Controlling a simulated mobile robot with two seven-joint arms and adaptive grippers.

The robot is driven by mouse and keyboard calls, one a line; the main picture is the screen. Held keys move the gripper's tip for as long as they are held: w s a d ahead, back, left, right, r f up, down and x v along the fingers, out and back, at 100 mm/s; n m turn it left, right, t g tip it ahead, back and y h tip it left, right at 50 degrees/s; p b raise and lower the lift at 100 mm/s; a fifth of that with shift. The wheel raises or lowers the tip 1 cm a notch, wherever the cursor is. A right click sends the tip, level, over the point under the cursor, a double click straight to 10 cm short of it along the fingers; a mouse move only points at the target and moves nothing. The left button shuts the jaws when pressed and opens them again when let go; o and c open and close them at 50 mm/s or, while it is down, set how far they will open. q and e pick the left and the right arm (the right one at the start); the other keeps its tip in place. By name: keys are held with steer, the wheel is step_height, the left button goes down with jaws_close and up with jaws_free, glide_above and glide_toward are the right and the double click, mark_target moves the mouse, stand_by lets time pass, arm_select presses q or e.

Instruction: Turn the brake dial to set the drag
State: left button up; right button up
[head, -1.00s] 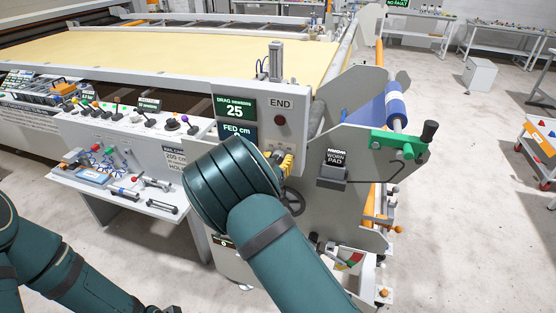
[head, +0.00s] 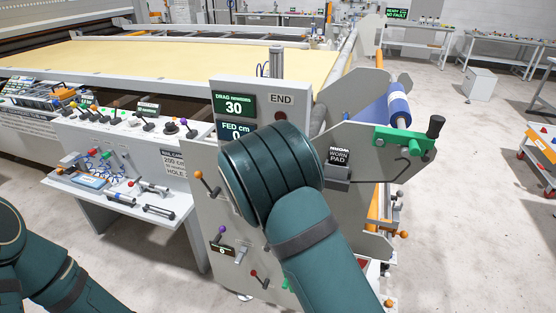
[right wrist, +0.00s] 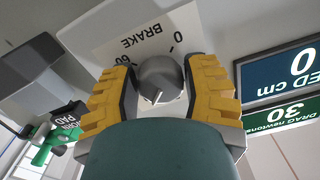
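The brake dial (right wrist: 160,82) is a grey round knob with a pale pointer line, on a white plate marked BRAKE with a scale showing 0 and 60, upside down in the right wrist view. My right gripper (right wrist: 163,90) has its yellow fingers on both sides of the dial, apparently touching it. In the head view my right wrist hides the dial and fingers. The drag display (head: 235,106) reads 30 newtons; it also shows in the right wrist view (right wrist: 292,113). My left gripper is out of view; only its arm shows at lower left.
The FED cm display (head: 236,130) reads 0. Levers with orange (head: 198,175) and purple knobs are left of my wrist. A green crank bracket (head: 403,140) sticks out at right.

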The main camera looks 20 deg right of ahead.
steer(key=shift+o, duration=1.4)
steer(key=v, duration=1.2)
